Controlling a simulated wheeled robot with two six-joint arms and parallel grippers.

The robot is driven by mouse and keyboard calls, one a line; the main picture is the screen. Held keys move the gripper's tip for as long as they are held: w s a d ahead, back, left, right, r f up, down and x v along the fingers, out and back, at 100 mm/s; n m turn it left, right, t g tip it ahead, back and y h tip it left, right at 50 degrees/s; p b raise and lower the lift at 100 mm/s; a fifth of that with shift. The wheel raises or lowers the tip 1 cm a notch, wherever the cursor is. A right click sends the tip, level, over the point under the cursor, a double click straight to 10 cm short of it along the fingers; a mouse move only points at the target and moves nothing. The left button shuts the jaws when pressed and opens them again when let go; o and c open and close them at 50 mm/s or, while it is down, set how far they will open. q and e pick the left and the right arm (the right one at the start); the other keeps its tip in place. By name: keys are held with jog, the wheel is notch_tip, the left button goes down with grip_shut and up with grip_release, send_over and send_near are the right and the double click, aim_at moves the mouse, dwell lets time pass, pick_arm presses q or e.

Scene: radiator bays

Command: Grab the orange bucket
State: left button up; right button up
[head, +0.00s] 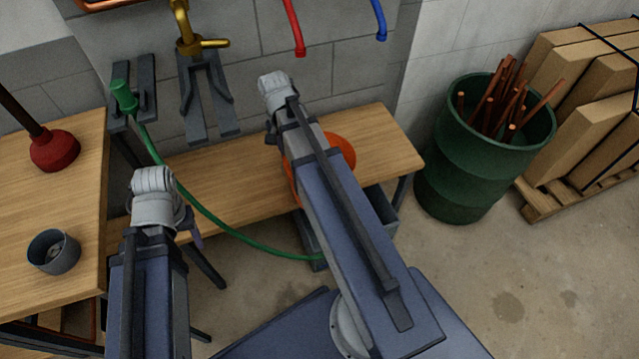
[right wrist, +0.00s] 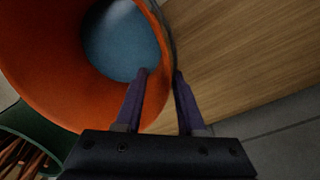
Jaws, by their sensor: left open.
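The orange bucket (head: 345,158) stands on the wooden bench in the head view, largely hidden behind my right arm. In the right wrist view the bucket (right wrist: 50,60) fills the upper left, with a round blue-grey surface inside it. My right gripper (right wrist: 160,73) is open at its rim. One finger shows over the bucket's inside and the other outside, with the orange wall between them; I cannot tell whether they touch it. The right gripper is hidden in the head view. My left gripper (head: 197,239) is open and mostly hidden below its wrist, away from the bucket.
The bench (head: 385,140) has bare wood right of the bucket. A brass tap (head: 187,35) and a green hose (head: 205,213) are to the left. A table (head: 85,205) holds a plunger (head: 54,150) and a grey cup (head: 53,252). A green barrel (head: 455,165) stands right.

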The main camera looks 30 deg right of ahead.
jog(key=shift+f, duration=0.1)
jog(key=f+b, duration=0.5)
jog(key=shift+s+a+f, duration=0.1)
jog(key=shift+s+a, duration=0.1)
jog(key=shift+s, duration=0.15)
grip_shut()
dwell(1.2)
